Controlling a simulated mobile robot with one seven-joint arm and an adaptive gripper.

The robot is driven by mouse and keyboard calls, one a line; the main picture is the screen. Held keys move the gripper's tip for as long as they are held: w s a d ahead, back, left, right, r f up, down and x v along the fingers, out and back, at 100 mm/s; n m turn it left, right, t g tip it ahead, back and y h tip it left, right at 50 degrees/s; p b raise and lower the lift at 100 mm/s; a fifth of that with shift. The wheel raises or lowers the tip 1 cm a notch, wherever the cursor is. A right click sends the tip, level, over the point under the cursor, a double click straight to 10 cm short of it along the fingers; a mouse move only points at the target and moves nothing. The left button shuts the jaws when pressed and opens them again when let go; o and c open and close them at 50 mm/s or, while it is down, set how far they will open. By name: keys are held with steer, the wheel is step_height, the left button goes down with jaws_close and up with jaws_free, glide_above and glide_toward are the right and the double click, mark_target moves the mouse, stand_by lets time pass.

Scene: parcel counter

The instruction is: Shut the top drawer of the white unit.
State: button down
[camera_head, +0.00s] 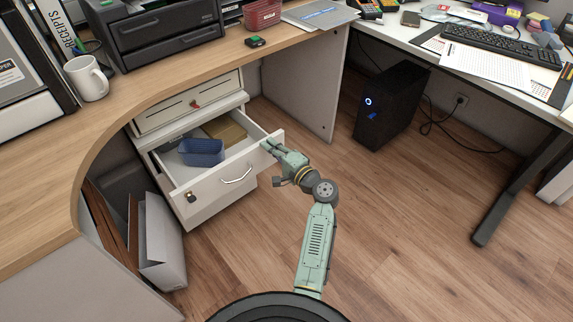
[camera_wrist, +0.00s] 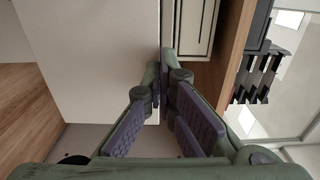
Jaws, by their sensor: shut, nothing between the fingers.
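The white unit (camera_head: 150,141) stands under the wooden counter. One drawer (camera_head: 219,190) is pulled well out, with a curved metal handle (camera_head: 237,177) on its front. It holds a blue basket (camera_head: 201,152) and a tan item (camera_head: 226,132). Above it, a white front (camera_head: 188,104) with a small red piece sits back in the unit. My gripper (camera_head: 268,146) is shut and empty at the upper right corner of the open drawer's front. In the wrist view my gripper (camera_wrist: 165,62) is beside the edge of a broad white panel (camera_wrist: 95,55). Whether it touches is unclear.
A grey-white bin (camera_head: 160,240) stands left of the open drawer. The counter's grey side panel (camera_head: 309,84) is at the right, with a black computer tower (camera_head: 391,105) beyond. The wooden floor (camera_head: 400,240) in front is clear.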

steer(key=b+x, duration=0.6)
steer(key=x, duration=1)
steer(key=shift+w, duration=0.3)
steer(key=shift+s+a+f, duration=0.1)
steer(key=shift+s+f, duration=0.05)
